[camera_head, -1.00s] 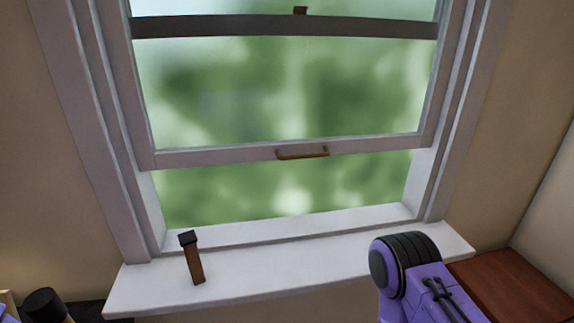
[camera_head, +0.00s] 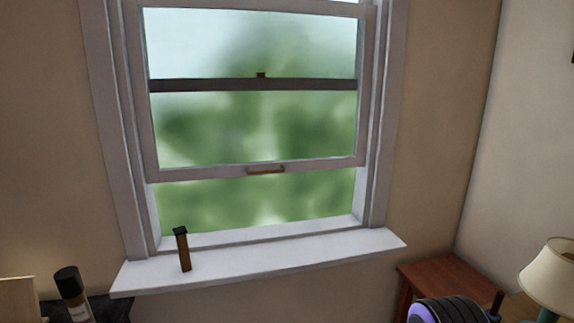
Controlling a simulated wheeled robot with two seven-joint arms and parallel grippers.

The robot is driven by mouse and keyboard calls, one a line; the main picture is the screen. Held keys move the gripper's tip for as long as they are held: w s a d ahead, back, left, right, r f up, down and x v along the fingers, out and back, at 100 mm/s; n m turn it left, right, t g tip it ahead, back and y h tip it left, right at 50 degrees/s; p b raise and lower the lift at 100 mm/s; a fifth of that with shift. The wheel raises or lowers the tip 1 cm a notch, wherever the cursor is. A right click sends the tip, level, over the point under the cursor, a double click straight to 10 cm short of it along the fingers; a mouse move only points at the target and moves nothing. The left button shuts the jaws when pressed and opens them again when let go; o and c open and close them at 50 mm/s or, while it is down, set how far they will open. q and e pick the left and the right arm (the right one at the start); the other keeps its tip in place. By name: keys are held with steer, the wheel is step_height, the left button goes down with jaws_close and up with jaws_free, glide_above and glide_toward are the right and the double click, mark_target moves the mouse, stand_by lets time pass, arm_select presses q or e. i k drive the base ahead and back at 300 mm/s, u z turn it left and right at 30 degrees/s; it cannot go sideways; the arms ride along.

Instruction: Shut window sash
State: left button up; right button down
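The window's lower sash (camera_head: 205,172) is raised, with an open gap between its bottom rail and the white sill (camera_head: 320,246). A brass-coloured handle (camera_head: 265,170) sits at the middle of that bottom rail. A dark crossbar (camera_head: 250,86) with a small brown piece (camera_head: 261,75) spans the window higher up. A brown stick with a black top (camera_head: 183,250) stands on the sill at the left, below the sash and apart from it. A purple and black part of my arm shows at the bottom right edge. Neither gripper's fingers are in view.
A reddish wooden table (camera_head: 440,280) stands at the right, with a cream-shaded lamp (camera_head: 550,276) at the right edge. A dark surface at the lower left holds a black-capped bottle (camera_head: 72,295). The wall right of the window is bare.

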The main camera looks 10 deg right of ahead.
mark_target(131, 10)
steer(key=z, duration=1.35)
steer(key=i, duration=1.15)
steer(key=u, duration=2.45)
